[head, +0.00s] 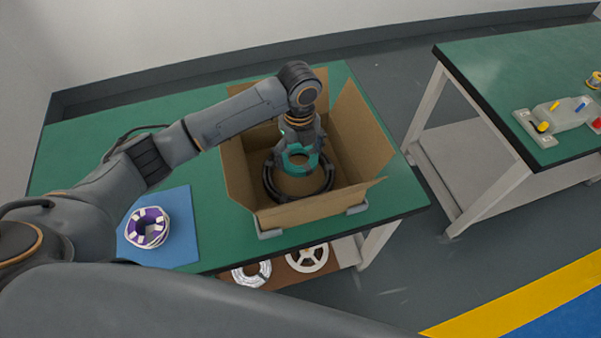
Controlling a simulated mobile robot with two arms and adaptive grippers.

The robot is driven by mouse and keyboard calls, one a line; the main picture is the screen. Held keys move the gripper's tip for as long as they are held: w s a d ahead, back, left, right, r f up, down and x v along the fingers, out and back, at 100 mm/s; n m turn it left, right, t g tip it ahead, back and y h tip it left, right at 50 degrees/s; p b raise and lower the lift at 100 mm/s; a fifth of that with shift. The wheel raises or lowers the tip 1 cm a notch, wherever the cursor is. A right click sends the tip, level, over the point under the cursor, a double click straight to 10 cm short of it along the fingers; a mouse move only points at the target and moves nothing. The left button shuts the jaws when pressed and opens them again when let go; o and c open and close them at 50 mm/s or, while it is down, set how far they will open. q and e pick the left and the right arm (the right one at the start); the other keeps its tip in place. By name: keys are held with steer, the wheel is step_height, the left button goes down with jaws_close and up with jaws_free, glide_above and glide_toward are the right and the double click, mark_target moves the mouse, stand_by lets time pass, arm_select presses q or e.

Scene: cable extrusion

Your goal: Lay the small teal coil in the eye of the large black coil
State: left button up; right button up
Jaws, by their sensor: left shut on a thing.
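The large black coil (271,188) lies on the floor of the open cardboard box. My left gripper (301,150) reaches down into the box from above and is shut on the small teal coil (299,168). The teal coil is over the eye of the black coil, toward its back side in the picture. I cannot tell whether it touches the box floor or hangs just above it. The gripper and wrist hide the back part of the black coil. My right gripper is not in view.
The cardboard box (304,211) stands with its flaps open on a green table (95,150). A purple and white coil (148,228) lies on a blue mat (184,212) at the left. Spools (307,258) are on the shelf below. A second table (520,70) stands at the right.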

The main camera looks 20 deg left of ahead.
mark_target(299, 179)
arm_select(q)
step_height(299, 179, down, 8)
steer(key=shift+s+r+p, duration=0.1)
steer(key=shift+r+p, duration=0.15)
steer(key=shift+p, duration=0.1)
steer(key=shift+f, duration=0.1)
steer(key=o, duration=1)
steer(key=shift+c, duration=0.2)
step_height(299, 179, up, 12)
steer(key=shift+b, duration=0.4)
